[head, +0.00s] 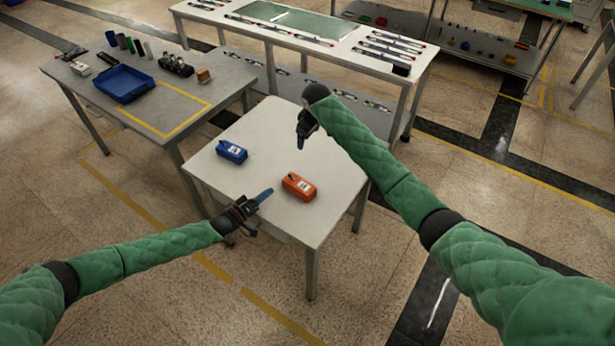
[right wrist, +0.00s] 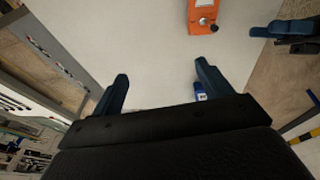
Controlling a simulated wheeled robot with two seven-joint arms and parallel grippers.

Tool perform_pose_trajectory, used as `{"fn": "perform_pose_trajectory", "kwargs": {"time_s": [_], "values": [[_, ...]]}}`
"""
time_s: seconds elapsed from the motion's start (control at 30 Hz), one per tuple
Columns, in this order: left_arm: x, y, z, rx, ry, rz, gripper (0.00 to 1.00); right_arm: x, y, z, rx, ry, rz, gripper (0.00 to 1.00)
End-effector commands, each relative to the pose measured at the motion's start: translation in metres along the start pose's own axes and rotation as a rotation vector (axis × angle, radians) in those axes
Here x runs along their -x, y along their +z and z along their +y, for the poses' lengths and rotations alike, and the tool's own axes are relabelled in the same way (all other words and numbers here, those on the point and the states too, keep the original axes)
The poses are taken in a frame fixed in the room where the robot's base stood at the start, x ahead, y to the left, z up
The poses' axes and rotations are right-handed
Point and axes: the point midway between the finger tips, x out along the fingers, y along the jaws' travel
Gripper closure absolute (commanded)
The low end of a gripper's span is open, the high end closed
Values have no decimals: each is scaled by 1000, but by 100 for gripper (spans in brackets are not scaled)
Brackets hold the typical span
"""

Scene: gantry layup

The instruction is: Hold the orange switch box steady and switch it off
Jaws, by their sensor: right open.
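The orange switch box (head: 299,187) sits on the white table, right of its middle, with a light label and a dark knob on it. It also shows at the top of the right wrist view (right wrist: 202,14), cut by the frame edge. My left gripper (head: 264,195) is just left of the orange box, apart from it, its blue fingers pointing toward it. Whether its jaws are open is unclear. My right gripper (head: 301,142) is above the table, behind the orange box; its two fingers are apart and empty in the right wrist view (right wrist: 162,75).
A blue box (head: 231,152) of similar shape sits left on the white table (head: 255,130). A grey table (head: 165,105) with a blue tray (head: 123,83) stands at the left. A long white bench (head: 300,45) stands behind. The table between the boxes is clear.

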Motion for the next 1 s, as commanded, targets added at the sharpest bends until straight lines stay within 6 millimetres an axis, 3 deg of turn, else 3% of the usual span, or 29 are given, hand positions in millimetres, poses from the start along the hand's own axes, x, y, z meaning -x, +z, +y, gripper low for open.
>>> {"fn": "perform_pose_trajectory", "kwargs": {"time_s": [0.03,0.2,0.4,0.67,1.0], "values": [[0,0,0,0,0,0,64,-18,11,-15,-10,-25,-37,22],[0,0,0,0,0,0,64,-61,42,-56,-50,-92,-146,22],[0,0,0,0,0,0,64,-88,65,-85,-76,-132,-224,22],[0,0,0,0,0,0,64,-107,73,-94,-85,-141,-243,22],[0,0,0,0,0,0,64,-150,83,-100,-84,-140,-242,22]]}}
